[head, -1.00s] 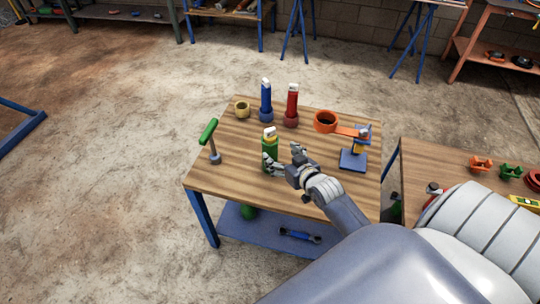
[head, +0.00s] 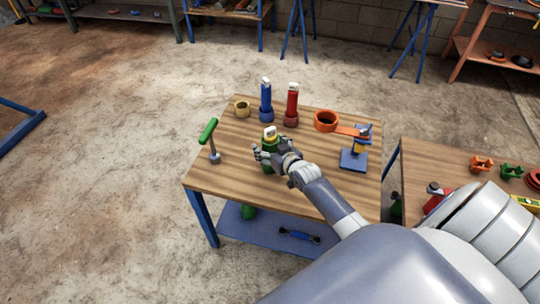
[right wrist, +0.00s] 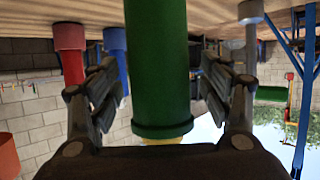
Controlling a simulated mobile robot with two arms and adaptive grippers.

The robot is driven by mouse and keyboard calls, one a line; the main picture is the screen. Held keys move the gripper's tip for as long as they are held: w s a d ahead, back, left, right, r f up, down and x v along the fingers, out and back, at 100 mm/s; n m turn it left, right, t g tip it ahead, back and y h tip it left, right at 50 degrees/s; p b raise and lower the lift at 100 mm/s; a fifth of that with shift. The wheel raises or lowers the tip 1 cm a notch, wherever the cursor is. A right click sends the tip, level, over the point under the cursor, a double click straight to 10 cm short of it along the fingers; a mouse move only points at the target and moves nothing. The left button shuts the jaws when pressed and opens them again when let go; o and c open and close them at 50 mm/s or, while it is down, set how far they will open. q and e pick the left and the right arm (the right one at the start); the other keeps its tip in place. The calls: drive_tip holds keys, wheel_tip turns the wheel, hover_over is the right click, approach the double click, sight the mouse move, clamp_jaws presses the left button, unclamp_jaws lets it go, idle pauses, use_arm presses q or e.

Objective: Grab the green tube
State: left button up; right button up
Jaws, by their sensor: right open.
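The green tube (head: 268,160) stands upright on the wooden table (head: 225,180), near its middle, with a yellow and white top. My right gripper (head: 268,156) is at the tube and partly hides it in the head view. In the right wrist view the green tube (right wrist: 158,70) runs between the two fingers of the right gripper (right wrist: 160,90). The fingers are open, one on each side, with small gaps to the tube. My left gripper is not in view.
A blue tube (head: 266,100) and a red tube (head: 291,105) stand behind. A green-handled tool (head: 209,130) stands at the left.

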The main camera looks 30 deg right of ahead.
drive_tip(key=c, duration=1.3)
drive_tip(key=shift+r, duration=0.1)
drive_tip(key=shift+c, duration=0.3)
drive_tip(key=shift+w+r, duration=0.1)
drive_tip(key=shift+r, duration=0.05)
